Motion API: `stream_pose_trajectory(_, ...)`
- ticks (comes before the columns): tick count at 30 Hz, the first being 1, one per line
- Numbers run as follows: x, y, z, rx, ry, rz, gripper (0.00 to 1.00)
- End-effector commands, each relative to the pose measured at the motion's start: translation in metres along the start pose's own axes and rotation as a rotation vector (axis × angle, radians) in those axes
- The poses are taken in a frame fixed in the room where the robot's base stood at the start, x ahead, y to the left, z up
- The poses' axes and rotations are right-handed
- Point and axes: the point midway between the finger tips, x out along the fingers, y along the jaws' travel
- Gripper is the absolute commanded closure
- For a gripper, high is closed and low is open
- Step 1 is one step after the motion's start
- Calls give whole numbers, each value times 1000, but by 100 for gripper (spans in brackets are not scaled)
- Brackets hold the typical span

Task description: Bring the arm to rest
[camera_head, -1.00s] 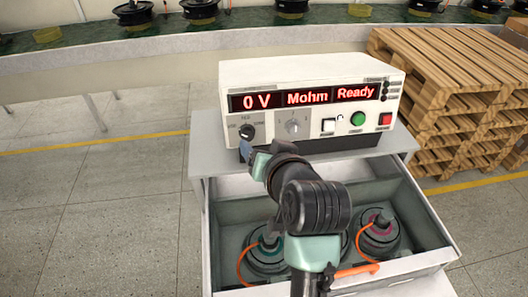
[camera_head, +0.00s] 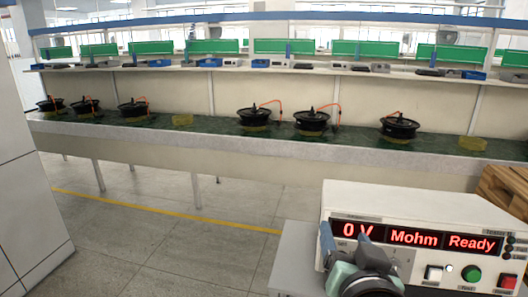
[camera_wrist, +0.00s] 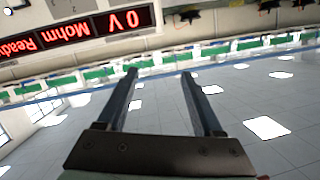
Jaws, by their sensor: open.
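My gripper (camera_wrist: 160,73) is open and empty in the wrist view, with its two long fingers apart and nothing between them. In the head view my gripper (camera_head: 328,246) is at the lower right, in front of the left part of a white tester (camera_head: 340,204). The tester's red display reads "0 V", "Mohm" and "Ready". The display also shows upside down at the upper left of the wrist view (camera_wrist: 80,35). From these frames I cannot tell whether the gripper touches the tester.
A long green-topped bench (camera_head: 215,135) with several black hub motors (camera_head: 312,121) runs across the back. A grey surface (camera_head: 297,265) supports the tester. Wooden pallets (camera_head: 507,190) stand at the right edge and a white panel (camera_head: 30,160) at the left. The floor between is clear.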

Motion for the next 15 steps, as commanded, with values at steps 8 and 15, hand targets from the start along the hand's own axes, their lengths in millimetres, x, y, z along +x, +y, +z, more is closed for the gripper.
stream_pose_trajectory(8,-86,-126,-155,-162,569,-179,32)
stream_pose_trajectory(15,-181,-183,-220,-201,921,-274,32)
